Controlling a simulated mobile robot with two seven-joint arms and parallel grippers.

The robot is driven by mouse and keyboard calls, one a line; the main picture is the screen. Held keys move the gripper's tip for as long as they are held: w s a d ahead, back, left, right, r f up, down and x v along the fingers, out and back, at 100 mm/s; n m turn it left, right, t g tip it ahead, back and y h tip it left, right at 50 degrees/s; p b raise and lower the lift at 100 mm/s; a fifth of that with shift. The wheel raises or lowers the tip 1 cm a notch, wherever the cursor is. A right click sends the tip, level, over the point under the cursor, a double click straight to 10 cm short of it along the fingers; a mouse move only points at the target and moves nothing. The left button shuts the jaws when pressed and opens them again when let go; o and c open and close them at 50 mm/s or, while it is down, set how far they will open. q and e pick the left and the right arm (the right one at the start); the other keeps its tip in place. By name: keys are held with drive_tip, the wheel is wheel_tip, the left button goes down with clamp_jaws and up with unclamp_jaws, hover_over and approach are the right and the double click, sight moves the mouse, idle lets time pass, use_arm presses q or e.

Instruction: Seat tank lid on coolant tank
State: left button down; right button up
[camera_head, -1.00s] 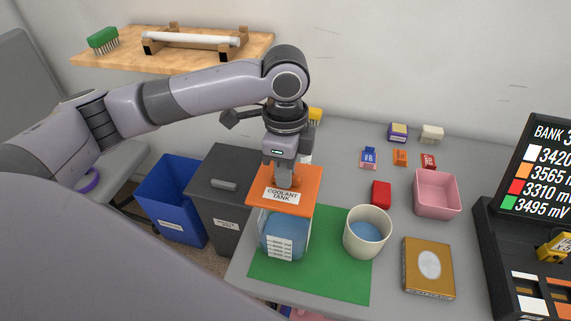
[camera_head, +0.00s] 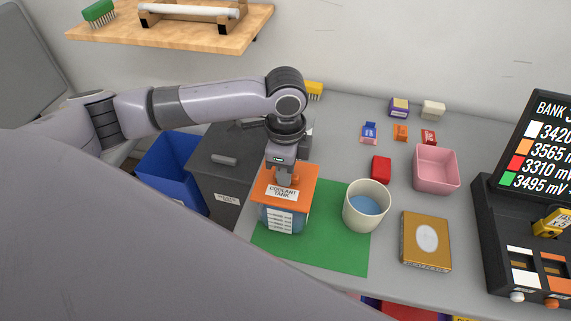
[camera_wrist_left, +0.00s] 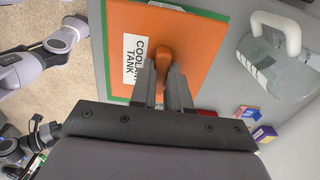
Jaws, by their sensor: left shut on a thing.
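The orange tank lid (camera_head: 298,195), with a "COOLANT TANK" label, is over the top of the coolant tank (camera_head: 290,221), a clear container with blue liquid. My left gripper (camera_head: 284,180) is shut on the lid's knob, which also shows in the left wrist view as part of the lid (camera_wrist_left: 190,45). In the head view the lid appears at the tank's rim; I cannot tell whether it is fully seated. The tank stands on a green mat (camera_head: 336,250). My right gripper is not in view.
A white cup with blue liquid (camera_head: 367,205) stands right of the tank. A gold box (camera_head: 426,242), a red block (camera_head: 381,167) and a pink bin (camera_head: 436,168) lie further right. A dark bin (camera_head: 212,175) and blue bin (camera_head: 165,165) stand left of the table.

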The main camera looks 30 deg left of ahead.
use_arm(q)
drive_tip(key=shift+f, duration=1.05)
idle(0.7)
drive_tip(key=c, duration=1.4)
unclamp_jaws()
drive_tip(key=shift+o, duration=0.2)
drive_tip(key=o, duration=0.5)
drive_tip(key=shift+r, duration=0.1)
drive_tip(key=shift+r+p, duration=0.3)
drive_tip(key=shift+r, duration=3.6)
